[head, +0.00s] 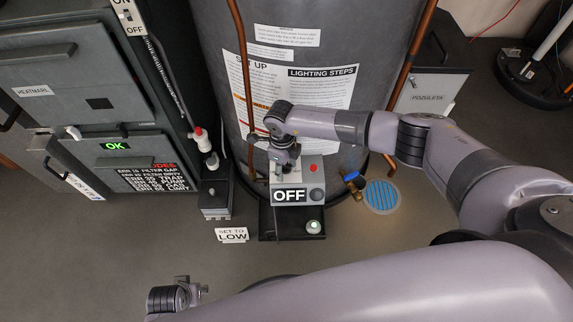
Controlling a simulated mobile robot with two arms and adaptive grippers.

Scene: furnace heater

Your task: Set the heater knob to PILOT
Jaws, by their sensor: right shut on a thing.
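The heater control box (312,182) sits low at the front of the big grey tank (330,28), with a display reading OFF (289,196). My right gripper (285,166) reaches down onto the top left of the box and is shut on the heater knob, which it hides. The knob's pointer and any PILOT mark cannot be seen. A red button (313,168) and a dark round button (316,194) are on the box's right side. My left gripper (190,291) is low at the left, away from the box; its fingers are too small to judge.
A grey furnace cabinet (75,90) fills the left.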

